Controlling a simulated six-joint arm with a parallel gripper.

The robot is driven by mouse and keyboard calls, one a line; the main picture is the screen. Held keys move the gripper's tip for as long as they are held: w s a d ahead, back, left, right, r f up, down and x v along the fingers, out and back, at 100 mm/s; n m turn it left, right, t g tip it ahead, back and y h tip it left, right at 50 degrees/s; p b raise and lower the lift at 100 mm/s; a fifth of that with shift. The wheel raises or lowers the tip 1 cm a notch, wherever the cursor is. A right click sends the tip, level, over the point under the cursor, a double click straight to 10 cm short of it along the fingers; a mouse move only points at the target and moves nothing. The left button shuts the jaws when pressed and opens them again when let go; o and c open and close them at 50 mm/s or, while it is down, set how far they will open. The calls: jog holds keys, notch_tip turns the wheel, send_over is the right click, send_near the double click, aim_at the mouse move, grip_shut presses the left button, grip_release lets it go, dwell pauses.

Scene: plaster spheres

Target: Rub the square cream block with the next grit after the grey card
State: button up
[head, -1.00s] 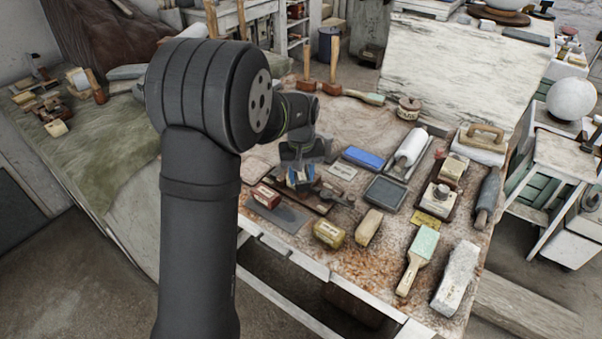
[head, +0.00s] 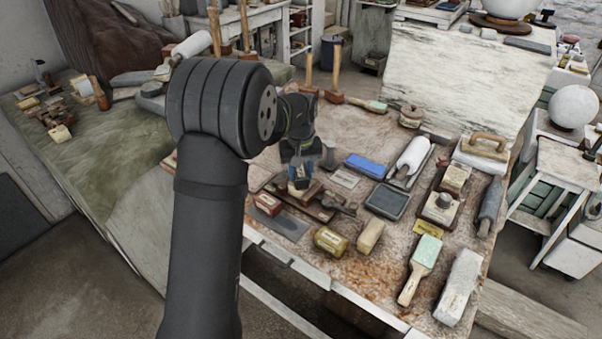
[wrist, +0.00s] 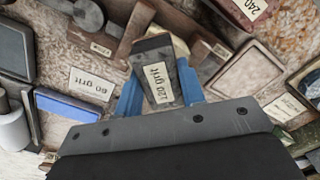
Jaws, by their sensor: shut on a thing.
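My gripper (wrist: 157,88) has blue fingers shut on a dark block labelled "120 grit" (wrist: 158,82). In the head view my gripper (head: 300,172) holds it just above a brown wooden rack (head: 325,205); a small gap or contact is hard to tell. A pale grey card (head: 345,178) lies to the right; in the wrist view the card (wrist: 91,84) reads "60 grit". A cream block (head: 370,235) lies nearer the front edge. I cannot tell which is the square cream block.
A dark red box (head: 268,203) sits left of the rack, with "240" on it in the wrist view (wrist: 246,10). A blue box (head: 367,165), a dark tray (head: 387,201), a yellowish labelled block (head: 330,241) and a green-topped brush (head: 422,262) crowd the table.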

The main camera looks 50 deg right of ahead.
aim_at(303, 182)
jog(key=shift+s+a+r, duration=0.1)
jog(key=shift+s+a, duration=0.45)
jog(key=shift+s, duration=0.05)
jog(key=shift+s+a, duration=1)
jog(key=shift+w, duration=0.1)
jog(key=shift+w+d, duration=1.5)
jog(key=shift+d, duration=0.05)
